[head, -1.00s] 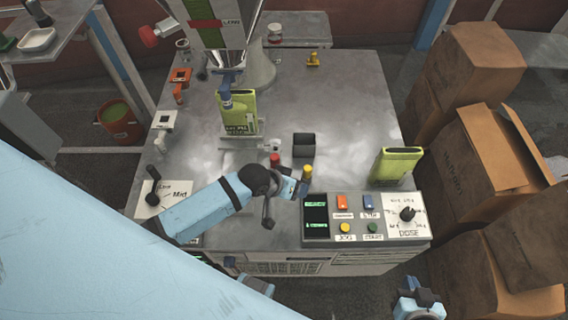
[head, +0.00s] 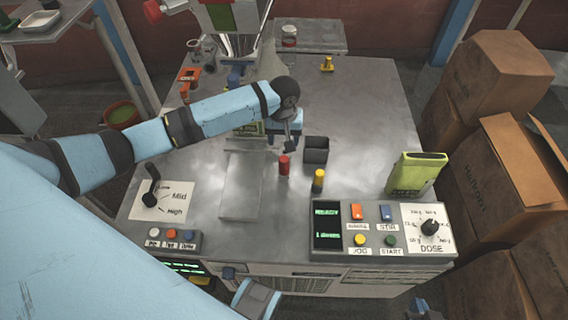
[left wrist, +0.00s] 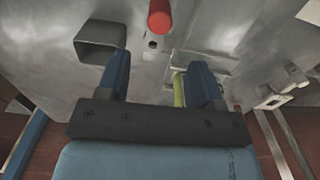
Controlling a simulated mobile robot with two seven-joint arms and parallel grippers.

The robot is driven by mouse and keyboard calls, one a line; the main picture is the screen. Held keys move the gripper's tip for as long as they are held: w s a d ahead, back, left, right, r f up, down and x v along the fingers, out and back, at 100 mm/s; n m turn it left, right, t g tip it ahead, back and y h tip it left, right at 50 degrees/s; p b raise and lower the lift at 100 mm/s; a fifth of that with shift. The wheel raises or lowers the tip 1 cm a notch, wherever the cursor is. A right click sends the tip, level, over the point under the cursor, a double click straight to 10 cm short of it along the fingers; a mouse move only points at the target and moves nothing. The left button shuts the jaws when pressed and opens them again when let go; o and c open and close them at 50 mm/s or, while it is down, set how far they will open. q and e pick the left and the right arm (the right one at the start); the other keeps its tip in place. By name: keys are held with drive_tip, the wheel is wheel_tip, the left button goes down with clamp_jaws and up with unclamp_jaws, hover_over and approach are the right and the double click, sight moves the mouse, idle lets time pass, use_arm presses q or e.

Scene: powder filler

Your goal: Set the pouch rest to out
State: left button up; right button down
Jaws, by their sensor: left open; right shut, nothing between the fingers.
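A flat grey plate (head: 241,190), which looks like the pouch rest, lies on the table in front of a yellow-green pouch (head: 247,131). My arm hides most of that pouch; its edge shows in the left wrist view (left wrist: 179,90). I cannot tell the rest's setting. A red post (head: 284,166) stands right of the plate, and shows in the left wrist view (left wrist: 160,17). My left gripper (head: 291,146) is open and empty, pointing down beyond the red post; its spread fingers show in the left wrist view (left wrist: 158,75). My right gripper (head: 423,309) barely shows at the bottom edge, shut and empty.
A dark open box (head: 316,150) and a yellow post (head: 319,179) stand right of the red post. A second pouch (head: 416,174) stands behind the control panel (head: 376,248). A lever (head: 151,186) is at the left. Cardboard boxes (head: 507,180) stand beside the table.

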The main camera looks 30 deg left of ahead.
sight(284, 158)
use_arm(q)
wheel_tip(284, 158, down, 10)
drive_tip(key=shift+f+b, duration=0.15)
drive_tip(key=shift+b, duration=0.65)
drive_tip(key=shift+f, duration=0.8)
